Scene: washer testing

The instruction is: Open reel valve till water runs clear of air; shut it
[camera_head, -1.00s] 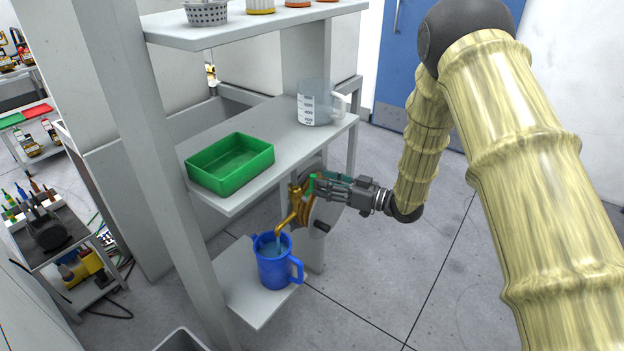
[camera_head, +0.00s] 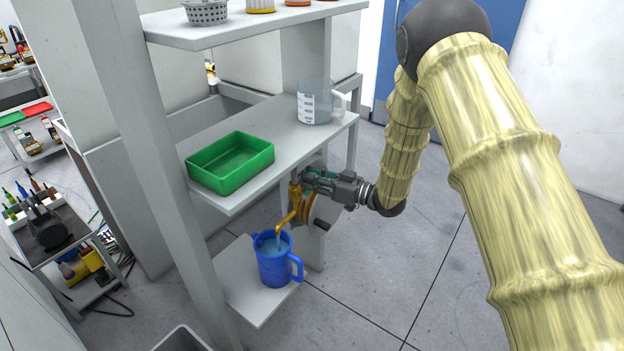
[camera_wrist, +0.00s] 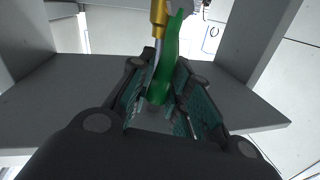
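The reel valve's green lever (camera_wrist: 167,62) stands between my gripper's fingers (camera_wrist: 165,80) in the wrist view, with the teal pads close against both sides. In the head view my gripper (camera_head: 312,180) is at the valve under the middle shelf and mostly hides the lever. The brass valve body and bent spout (camera_head: 289,216) show left of the reel (camera_head: 307,210). A pale stream (camera_head: 279,240) shows below the spout, over the blue jug (camera_head: 274,265), which holds water. I cannot tell whether air is in the stream.
The jug stands on the lower shelf (camera_head: 238,297). A green tray (camera_head: 231,163) and a clear measuring jug (camera_head: 315,102) sit on the middle shelf, just above my gripper. A grey post (camera_head: 155,170) stands left. The floor at right is clear.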

